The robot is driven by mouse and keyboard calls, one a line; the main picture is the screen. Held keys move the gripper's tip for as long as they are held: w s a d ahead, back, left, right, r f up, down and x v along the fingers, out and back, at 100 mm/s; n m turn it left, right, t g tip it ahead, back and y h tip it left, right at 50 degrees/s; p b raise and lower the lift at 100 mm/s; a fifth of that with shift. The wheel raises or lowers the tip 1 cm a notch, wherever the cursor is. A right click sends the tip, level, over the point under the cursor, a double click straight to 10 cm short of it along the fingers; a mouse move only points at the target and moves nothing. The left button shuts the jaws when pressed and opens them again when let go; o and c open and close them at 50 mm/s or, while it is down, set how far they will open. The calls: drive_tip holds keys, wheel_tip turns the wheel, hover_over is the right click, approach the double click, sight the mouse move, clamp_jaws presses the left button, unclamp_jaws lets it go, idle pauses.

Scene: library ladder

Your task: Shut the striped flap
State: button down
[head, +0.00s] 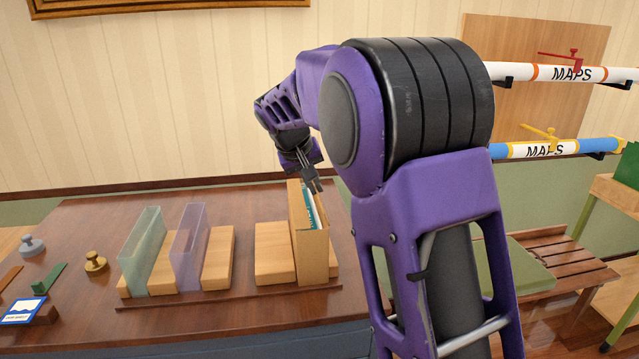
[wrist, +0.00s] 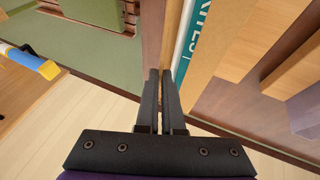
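I see no striped flap in either view. My gripper (head: 314,187) hangs over the top of a tan upright file box (head: 313,252) on the brown desk. In the wrist view its two fingers (wrist: 160,72) lie close together with a narrow gap, their tips by the box's edge (wrist: 172,30). I cannot tell whether the box's thin wall is between them. A teal and white booklet (wrist: 188,45) stands in the box, just right of the tips in the wrist view.
Wooden blocks (head: 273,254), a clear green divider (head: 141,250) and a clear purple one (head: 187,248) stand left of the box. Stamps (head: 95,262) sit farther left. Two tubes marked MAPS (head: 573,73) are on the wall at right, above a slatted bench (head: 565,262).

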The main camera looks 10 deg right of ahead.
drive_tip(key=h, duration=0.1)
drive_tip(key=a+f+h+b, duration=0.1)
drive_tip(key=h, duration=0.1)
drive_tip(key=shift+a+n+b, duration=0.2)
drive_tip(key=shift+n+b, duration=0.1)
drive_tip(key=shift+n, duration=0.1)
drive_tip(key=shift+a+f+n+h+b, duration=0.15)
drive_tip(key=shift+h+b, duration=0.15)
drive_tip(key=shift+h, duration=0.4)
drive_tip(key=shift+a+f+n+h+b, duration=0.15)
drive_tip(key=shift+h+b, duration=0.15)
drive_tip(key=shift+h, duration=0.4)
drive_tip(key=shift+t, duration=0.3)
drive_tip(key=c, duration=1)
unclamp_jaws()
drive_tip(key=shift+c, duration=0.2)
